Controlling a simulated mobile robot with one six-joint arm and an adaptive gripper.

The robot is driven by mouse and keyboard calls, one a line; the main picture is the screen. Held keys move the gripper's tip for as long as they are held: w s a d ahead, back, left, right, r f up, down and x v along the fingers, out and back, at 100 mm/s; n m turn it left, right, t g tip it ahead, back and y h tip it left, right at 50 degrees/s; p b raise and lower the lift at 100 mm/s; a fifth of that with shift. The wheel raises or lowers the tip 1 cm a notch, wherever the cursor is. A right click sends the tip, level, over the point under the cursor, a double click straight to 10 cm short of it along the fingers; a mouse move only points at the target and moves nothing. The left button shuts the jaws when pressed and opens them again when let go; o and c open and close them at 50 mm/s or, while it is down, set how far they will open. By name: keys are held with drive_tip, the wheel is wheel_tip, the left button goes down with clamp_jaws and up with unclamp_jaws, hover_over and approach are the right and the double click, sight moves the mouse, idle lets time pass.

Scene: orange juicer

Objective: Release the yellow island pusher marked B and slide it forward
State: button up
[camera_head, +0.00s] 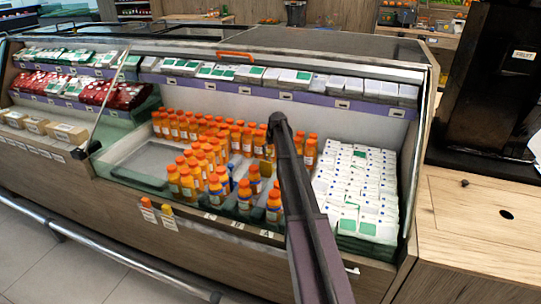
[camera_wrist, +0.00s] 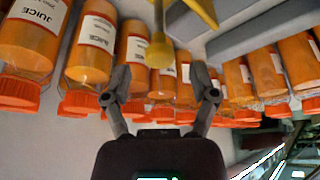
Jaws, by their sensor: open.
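In the wrist view, a yellow pusher (camera_wrist: 160,50) comes down from the top of the picture and ends in a rounded knob. A second yellow bar (camera_wrist: 203,12) angles off beside it. My gripper (camera_wrist: 159,72) is open, with one finger on each side of the knob; no clear contact shows. A letter B cannot be read on the pusher. In the head view, my arm reaches over the bottles in the display case, and my gripper's fingers are hidden there.
Orange juice bottles (camera_wrist: 92,42) stand close on both sides of my gripper. In the head view, white cartons (camera_head: 357,185) fill the case's right side, and an empty tray (camera_head: 125,165) lies left of the bottles. The case's front edge runs under my arm.

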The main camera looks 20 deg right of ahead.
drive_tip(key=shift+b+x, duration=0.55)
drive_tip(key=shift+x, duration=0.3)
clamp_jaws()
drive_tip(key=shift+a, duration=0.1)
